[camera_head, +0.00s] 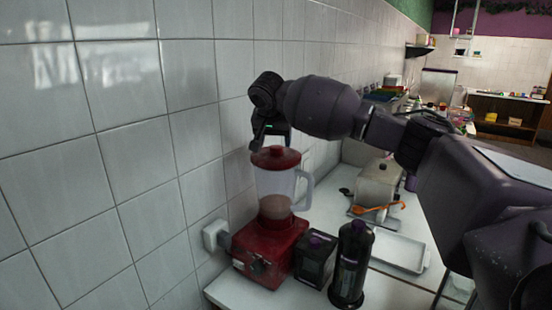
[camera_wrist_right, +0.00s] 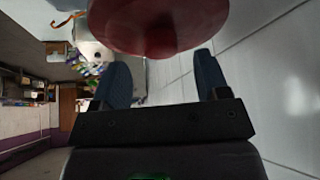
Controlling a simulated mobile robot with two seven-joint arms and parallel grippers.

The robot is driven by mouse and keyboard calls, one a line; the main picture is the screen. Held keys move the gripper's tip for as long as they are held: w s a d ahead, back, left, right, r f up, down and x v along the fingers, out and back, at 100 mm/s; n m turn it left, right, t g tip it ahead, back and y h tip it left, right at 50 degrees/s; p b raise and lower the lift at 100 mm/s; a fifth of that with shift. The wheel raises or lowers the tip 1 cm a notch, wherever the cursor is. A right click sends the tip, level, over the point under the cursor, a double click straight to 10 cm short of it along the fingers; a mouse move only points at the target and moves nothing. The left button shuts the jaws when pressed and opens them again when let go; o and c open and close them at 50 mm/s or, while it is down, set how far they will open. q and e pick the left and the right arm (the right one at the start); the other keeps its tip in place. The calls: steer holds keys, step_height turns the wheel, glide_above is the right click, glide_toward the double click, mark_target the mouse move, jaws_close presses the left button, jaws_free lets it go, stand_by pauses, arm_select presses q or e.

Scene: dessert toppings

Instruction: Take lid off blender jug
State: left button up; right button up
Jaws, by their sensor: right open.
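The blender has a red base (camera_head: 268,254) and a clear jug (camera_head: 275,186) with a pale handle, standing upright on the counter by the tiled wall. Some pinkish contents show low in the jug. The red lid (camera_head: 275,157) sits on top of the jug. My right gripper (camera_head: 270,140) is just above the lid in the head view. In the right wrist view the lid (camera_wrist_right: 160,22) fills the top, just past the open fingers of my right gripper (camera_wrist_right: 163,78). Nothing is held between those fingers. My left gripper is not in view.
A black bottle (camera_head: 351,265) and a dark box (camera_head: 314,262) stand right of the blender base. A white tray (camera_head: 401,252) and a pale appliance (camera_head: 377,185) are further right. The tiled wall (camera_head: 140,130) is close on the left, with a socket plug (camera_head: 215,235).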

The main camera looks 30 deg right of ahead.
steer(key=shift+x, duration=1.45)
steer(key=shift+w+d, duration=0.1)
steer(key=c, duration=1.1)
steer(key=shift+r, duration=0.1)
steer(key=shift+r, duration=0.1)
